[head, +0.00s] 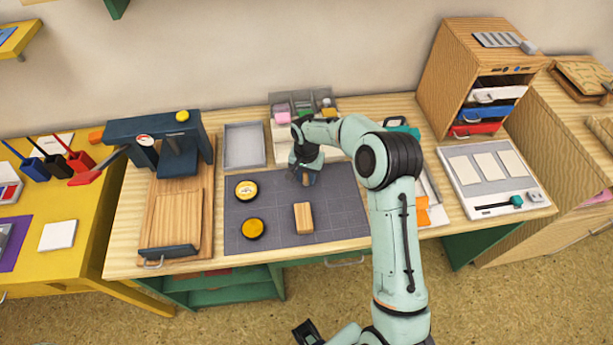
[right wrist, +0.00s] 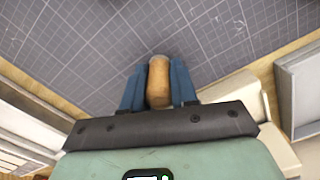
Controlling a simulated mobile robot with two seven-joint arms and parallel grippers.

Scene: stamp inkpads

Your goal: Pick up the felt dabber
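The felt dabber (right wrist: 159,82) has a rounded wooden handle and a pale end; it stands over the grey gridded mat (head: 345,205). In the head view the dabber (head: 309,179) is partly hidden by my right gripper (head: 303,177), which reaches down at the mat's back edge. In the right wrist view the right gripper's blue fingers (right wrist: 159,80) lie against both sides of the handle, with no clear gap. I cannot tell whether the dabber is lifted off the mat. My left gripper (head: 306,331) shows only as a dark part at the bottom edge, its fingers unclear.
On the mat sit two round inkpads, one with a pale label (head: 246,190) and one yellow (head: 253,229), and a wooden block (head: 304,218). A blue press (head: 178,150) stands left, a grey tray (head: 245,146) behind. A wooden drawer cabinet (head: 450,65) stands back right.

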